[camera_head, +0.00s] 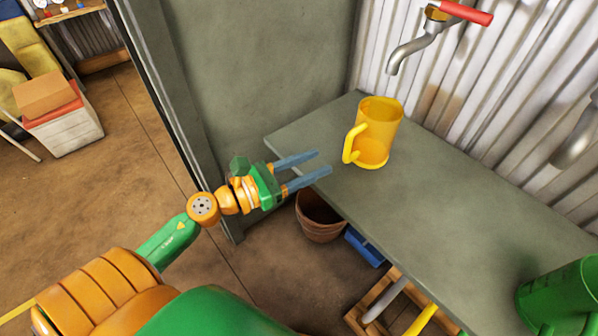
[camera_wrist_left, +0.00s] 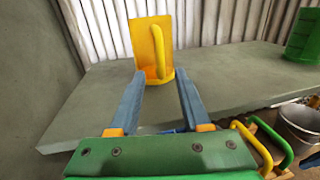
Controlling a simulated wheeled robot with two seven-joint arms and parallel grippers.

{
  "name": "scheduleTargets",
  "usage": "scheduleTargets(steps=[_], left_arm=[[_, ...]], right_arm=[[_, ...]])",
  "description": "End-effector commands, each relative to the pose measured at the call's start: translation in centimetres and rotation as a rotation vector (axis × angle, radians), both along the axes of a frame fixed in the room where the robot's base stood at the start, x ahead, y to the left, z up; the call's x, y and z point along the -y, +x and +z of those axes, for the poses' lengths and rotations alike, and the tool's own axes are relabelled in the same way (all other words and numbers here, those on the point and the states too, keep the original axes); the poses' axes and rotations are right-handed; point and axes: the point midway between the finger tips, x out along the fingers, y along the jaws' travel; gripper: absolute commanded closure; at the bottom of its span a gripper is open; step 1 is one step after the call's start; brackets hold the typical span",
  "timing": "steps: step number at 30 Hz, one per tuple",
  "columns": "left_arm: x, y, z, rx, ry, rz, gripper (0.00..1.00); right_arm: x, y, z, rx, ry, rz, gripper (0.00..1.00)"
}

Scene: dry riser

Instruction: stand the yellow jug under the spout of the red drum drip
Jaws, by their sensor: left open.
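The yellow jug (camera_head: 382,122) stands upright on the grey-green shelf (camera_head: 440,205), its handle on the near left side. A metal spout (camera_head: 397,62) with a red lever (camera_head: 466,12) sticks out from the corrugated wall above and behind it. I cannot tell if the jug is directly below its mouth. No red drum shows. My left gripper (camera_head: 325,160) is open and empty at the shelf's left end, fingers pointing toward the jug but apart from it. In the left wrist view the jug (camera_wrist_left: 145,42) is beyond the fingertips, handle facing me. My right gripper is not in view.
A green container (camera_head: 560,300) stands at the shelf's right; a second spout (camera_head: 575,140) is cut off at the right edge. A grey panel (camera_head: 260,70) rises beyond the left end. Below are a brown pot (camera_head: 318,222) and a blue item (camera_head: 365,247). The shelf's middle is clear.

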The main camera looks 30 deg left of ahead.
Motion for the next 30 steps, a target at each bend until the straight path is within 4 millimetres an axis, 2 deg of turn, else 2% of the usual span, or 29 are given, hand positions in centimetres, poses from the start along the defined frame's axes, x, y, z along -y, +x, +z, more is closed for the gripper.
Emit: scheduleTargets(steps=[3, 7, 8, 10, 11, 13, 14, 15, 17, 18, 21, 22, 25, 30], left_arm=[[-1.1, -1.9, -0.3, -0.003, -0.001, 0.001, 0.53], [-1.9, -2.9, 0.0, -0.007, -0.023, 0.011, 0.53], [-2.3, -2.7, 0.1, -0.018, -0.074, 0.038, 0.53], [-4.5, -1.7, 0.1, -0.093, -0.363, 0.182, 0.53], [-6.0, -1.2, -0.5, -0.148, -0.563, 0.280, 0.53], [-9.8, -1.0, -5.1, -0.321, -1.132, 0.566, 0.53], [-10.8, -1.6, -8.3, -0.405, -1.386, 0.706, 0.53], [-10.9, -3.2, -13.0, -0.517, -1.699, 0.901, 0.53], [-8.8, -6.5, -19.2, -0.661, -2.059, 1.190, 0.53], [-6.8, -8.8, -22.2, -0.736, -2.225, 1.370, 0.53], [-1.7, -13.8, -26.3, -0.861, -2.445, 1.754, 0.53], [-0.6, -14.9, -26.8, 0.846, 2.373, -1.766, 0.53], [1.6, -17.0, -27.6, 0.805, 2.205, -1.765, 0.53], [1.9, -17.4, -27.7, 0.797, 2.178, -1.768, 0.53]], right_arm=[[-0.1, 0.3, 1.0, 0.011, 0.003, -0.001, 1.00], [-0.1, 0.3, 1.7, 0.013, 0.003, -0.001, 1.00], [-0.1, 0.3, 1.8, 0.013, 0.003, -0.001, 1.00], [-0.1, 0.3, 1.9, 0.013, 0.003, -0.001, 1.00], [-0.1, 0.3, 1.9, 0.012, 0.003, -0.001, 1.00], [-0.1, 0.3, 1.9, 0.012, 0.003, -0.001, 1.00], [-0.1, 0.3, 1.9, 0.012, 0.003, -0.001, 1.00], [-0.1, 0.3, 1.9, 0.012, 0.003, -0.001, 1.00], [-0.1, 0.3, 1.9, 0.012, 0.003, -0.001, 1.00], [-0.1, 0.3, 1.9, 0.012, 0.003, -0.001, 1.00], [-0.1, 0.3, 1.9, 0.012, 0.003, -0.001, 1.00], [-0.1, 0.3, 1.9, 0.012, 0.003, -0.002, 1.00], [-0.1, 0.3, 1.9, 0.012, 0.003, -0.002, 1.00], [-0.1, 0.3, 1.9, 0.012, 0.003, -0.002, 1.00]])
